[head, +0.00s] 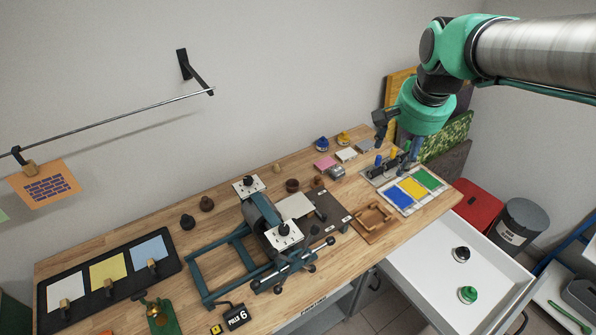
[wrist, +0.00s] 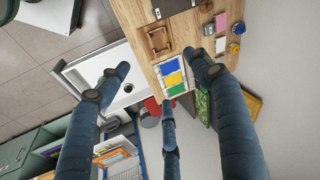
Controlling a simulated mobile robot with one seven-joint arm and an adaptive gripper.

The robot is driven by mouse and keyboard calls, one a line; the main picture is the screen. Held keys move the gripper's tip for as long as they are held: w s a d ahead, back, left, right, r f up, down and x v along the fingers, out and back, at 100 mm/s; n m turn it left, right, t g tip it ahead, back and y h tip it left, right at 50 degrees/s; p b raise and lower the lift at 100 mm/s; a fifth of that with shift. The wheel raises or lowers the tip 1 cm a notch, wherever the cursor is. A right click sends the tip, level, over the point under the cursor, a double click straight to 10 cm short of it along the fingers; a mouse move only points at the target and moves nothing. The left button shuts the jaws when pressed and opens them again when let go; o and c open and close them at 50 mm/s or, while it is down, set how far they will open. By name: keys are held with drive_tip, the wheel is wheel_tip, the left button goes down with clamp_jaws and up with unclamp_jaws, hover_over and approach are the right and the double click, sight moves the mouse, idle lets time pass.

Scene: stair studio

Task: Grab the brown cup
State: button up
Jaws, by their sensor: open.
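A small brown cup (head: 292,185) stands on the wooden workbench (head: 165,205), behind the press and left of a dark plate, in the head view. I cannot make it out in the wrist view. My gripper (head: 397,140) is in the air above the right end of the bench, well to the right of the cup. Its fingers are spread and empty; in the wrist view, my gripper (wrist: 160,80) has the colored cards between its fingers, far below.
A blue-grey press (head: 232,257) stands mid-bench in front of the cup. Dark brown knob-like pieces (head: 206,203) sit to the cup's left. A tray of colored cards (head: 412,188) lies at right. An open white drawer (head: 440,262) juts out at front right.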

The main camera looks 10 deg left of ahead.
drive_tip(key=w+a+f+m+g+p, duration=0.1)
drive_tip(key=w+a+f+m+p, duration=0.1)
drive_tip(key=w+a+f, duration=0.5)
drive_tip(key=w+a+f+m+g+p, duration=0.1)
drive_tip(key=w+a+f+m+p, duration=0.15)
drive_tip(key=w+a, duration=0.8)
drive_tip(key=w+a+f+m+p, duration=0.1)
drive_tip(key=w+a+f+p, duration=0.1)
drive_tip(key=w+a+f, duration=0.2)
drive_tip(key=w+a+f+m+g+p, duration=0.1)
drive_tip(key=w+a+f+p, duration=0.2)
drive_tip(key=a+f, duration=0.7)
wheel_tip(320, 180, down, 8)
drive_tip(key=shift+w+a+r+g+h, duration=0.25)
drive_tip(key=shift+w+a+g+h, duration=0.1)
drive_tip(key=shift+w, duration=0.35)
drive_tip(key=shift+f, duration=0.1)
drive_tip(key=shift+f, duration=4.2)
